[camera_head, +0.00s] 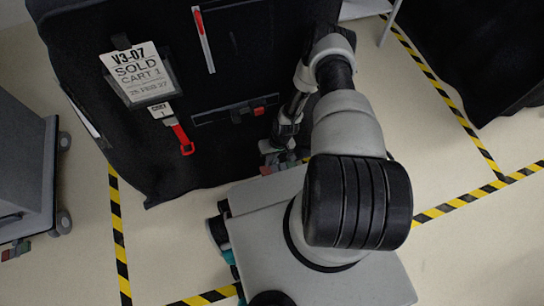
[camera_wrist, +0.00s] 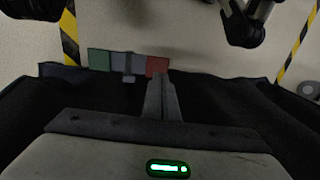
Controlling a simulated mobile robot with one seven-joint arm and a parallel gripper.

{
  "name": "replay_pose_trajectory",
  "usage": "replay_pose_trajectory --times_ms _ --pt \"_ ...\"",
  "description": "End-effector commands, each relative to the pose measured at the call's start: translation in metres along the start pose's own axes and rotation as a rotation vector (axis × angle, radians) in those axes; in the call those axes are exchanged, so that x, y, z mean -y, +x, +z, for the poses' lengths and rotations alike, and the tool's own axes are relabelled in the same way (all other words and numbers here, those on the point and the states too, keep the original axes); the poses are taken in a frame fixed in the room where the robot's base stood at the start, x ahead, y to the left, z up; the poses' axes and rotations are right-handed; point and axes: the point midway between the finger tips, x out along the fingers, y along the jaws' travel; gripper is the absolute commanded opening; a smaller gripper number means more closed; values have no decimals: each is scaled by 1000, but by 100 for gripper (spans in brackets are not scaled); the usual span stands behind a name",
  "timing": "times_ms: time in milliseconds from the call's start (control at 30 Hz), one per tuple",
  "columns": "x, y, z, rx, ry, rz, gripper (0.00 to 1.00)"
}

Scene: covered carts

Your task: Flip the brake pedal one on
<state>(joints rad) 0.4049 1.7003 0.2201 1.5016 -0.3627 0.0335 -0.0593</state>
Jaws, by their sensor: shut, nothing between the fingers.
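In the wrist view a pedal bar sticks out from under the black cover, with a green pedal (camera_wrist: 98,60) at left, a grey middle part (camera_wrist: 124,62) and a red pedal (camera_wrist: 156,65) at right. I cannot tell which part is brake pedal one. My gripper (camera_wrist: 161,76) is shut and empty, with its fingertips overlapping the lower edge of the red pedal. Whether they touch it is unclear. In the head view the red pedal (camera_head: 266,170) shows low at the covered cart (camera_head: 240,75), and my arm hides part of that area.
Another black-covered cart (camera_head: 480,50) is at upper right. Striped tape marks the floor.

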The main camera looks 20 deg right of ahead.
Motion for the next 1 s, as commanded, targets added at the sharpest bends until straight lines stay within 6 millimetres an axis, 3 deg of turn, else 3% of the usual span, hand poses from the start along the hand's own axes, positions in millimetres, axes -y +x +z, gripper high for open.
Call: replay_pose_trajectory --times_ms 33,100,333,1000 --pt "0 16 1 1 -1 -1 0" --pt "0 29 1 2 -2 0 0" --pt "0 56 0 0 -2 0 0" --pt "0 62 -6 -1 -1 0 0"
